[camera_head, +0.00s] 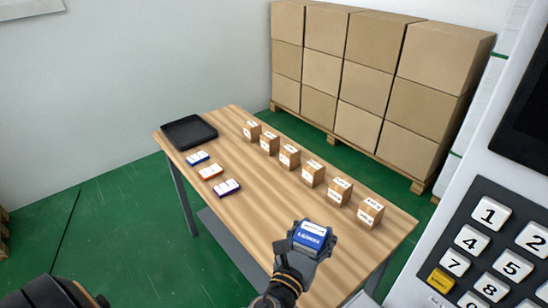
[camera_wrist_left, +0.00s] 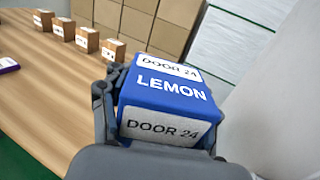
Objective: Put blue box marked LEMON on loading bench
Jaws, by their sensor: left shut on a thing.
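The blue box marked LEMON (camera_head: 311,236) is held in my left gripper (camera_head: 305,244), which is shut around its sides. In the left wrist view the box (camera_wrist_left: 165,98) shows white DOOR 24 labels, and dark fingers (camera_wrist_left: 108,112) grip it. The box appears above the near right end of the wooden table (camera_head: 240,195); I cannot tell its exact height. No other bench shows, and no sign names this table as the loading bench. My right gripper is not in view.
A row of brown labelled boxes (camera_head: 312,173) stands along the table's far side. A black tray (camera_head: 188,132) and small blue, orange and purple boxes (camera_head: 226,188) sit at the left. Stacked cartons (camera_head: 360,75) stand behind. A keypad panel (camera_head: 500,250) is at right. The table's middle is clear.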

